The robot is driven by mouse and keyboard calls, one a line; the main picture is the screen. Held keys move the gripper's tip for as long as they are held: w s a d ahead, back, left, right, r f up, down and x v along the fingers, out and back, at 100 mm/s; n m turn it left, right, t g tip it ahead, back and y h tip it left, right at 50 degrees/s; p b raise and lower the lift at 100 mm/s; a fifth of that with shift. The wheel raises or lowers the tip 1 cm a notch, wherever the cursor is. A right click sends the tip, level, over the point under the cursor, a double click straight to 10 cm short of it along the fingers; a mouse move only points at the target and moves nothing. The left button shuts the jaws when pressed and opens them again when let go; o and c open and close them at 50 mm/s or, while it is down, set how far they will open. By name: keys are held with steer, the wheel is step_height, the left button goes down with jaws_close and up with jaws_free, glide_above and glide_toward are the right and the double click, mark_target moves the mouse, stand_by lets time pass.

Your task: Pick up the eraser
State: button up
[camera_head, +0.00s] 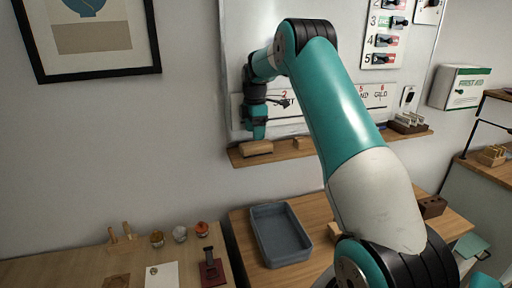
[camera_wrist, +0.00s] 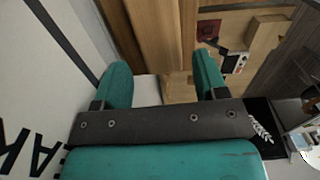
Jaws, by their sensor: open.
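The eraser (camera_head: 257,148), a tan wood-coloured block, lies on the left end of the ledge (camera_head: 285,150) under the whiteboard (camera_head: 320,60). My gripper (camera_head: 257,134) is teal and points down just above the eraser. In the wrist view my gripper (camera_wrist: 161,63) has its two fingers apart, with nothing clearly held. Brown wood shows beyond and between the fingers; I cannot clearly tell the eraser from the ledge there. The head view does not show whether a finger touches the eraser.
The whiteboard is close beside my gripper. A grey-blue tray (camera_head: 282,238) stands on a table below. The left table holds small jars (camera_head: 180,234), white paper (camera_head: 161,275) and a dark red board (camera_head: 212,272). A block of markers (camera_head: 408,122) stands on the ledge's right end.

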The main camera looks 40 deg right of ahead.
mark_target(255, 144)
step_height(255, 144, down, 6)
steer(key=shift+r+p, duration=0.1)
steer(key=shift+p, duration=0.85)
steer(key=c, duration=0.7)
steer(key=shift+s+r+b, duration=0.1)
steer(key=shift+r+b, duration=0.1)
steer(key=shift+b, duration=0.4)
steer(key=shift+a+r+b, duration=0.1)
steer(key=shift+r+b, duration=0.15)
steer(key=shift+b, duration=0.15)
step_height(255, 144, up, 6)
steer(key=shift+f+b, duration=0.15)
steer(key=shift+b, duration=1.1)
steer(key=s+a+b, duration=0.2)
steer(key=s+b, duration=0.1)
steer(key=s, duration=0.3)
steer(key=s+a+b, duration=0.2)
steer(key=s+a, duration=0.1)
steer(key=s, duration=0.3)
steer(key=s+a+b, duration=0.3)
steer(key=s, duration=0.2)
steer(key=shift+s+a+r+b, duration=0.25)
steer(key=shift+s+b, duration=0.1)
steer(key=shift+s, duration=0.05)
